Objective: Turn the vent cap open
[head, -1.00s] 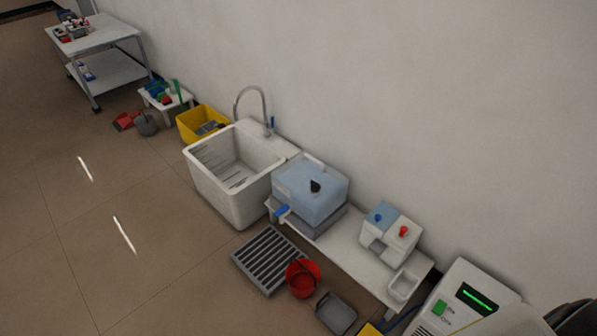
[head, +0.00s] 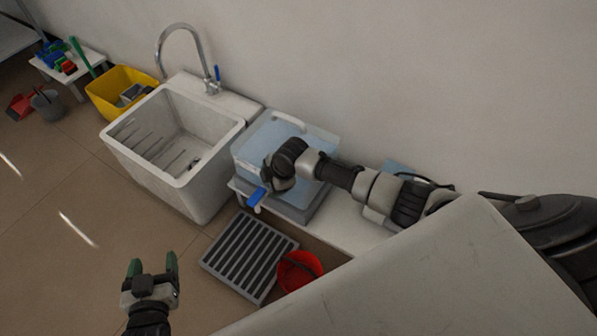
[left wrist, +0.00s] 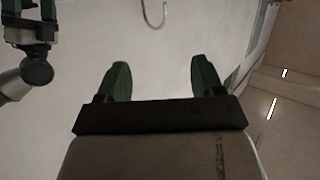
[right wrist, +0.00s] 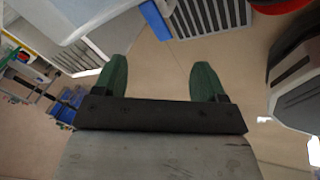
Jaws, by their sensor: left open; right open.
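The pale blue container (head: 262,140) stands on the low white bench beside the sink. The vent cap on its top is hidden behind my right arm in the head view. My right gripper (right wrist: 160,78) is open and empty in its wrist view. In the head view its hand is over the container's front left part, near the blue tap (head: 256,196), with its fingers hidden. The tap also shows in the right wrist view (right wrist: 155,20). My left gripper (head: 152,266) is open and empty, above the floor in front of the sink, apart from the container.
The white sink (head: 205,190) with its curved faucet (head: 180,32) stands left of the container. A grey grate (head: 248,256) and a red bucket (head: 299,270) are on the floor in front. A yellow bin (head: 122,92) is further left.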

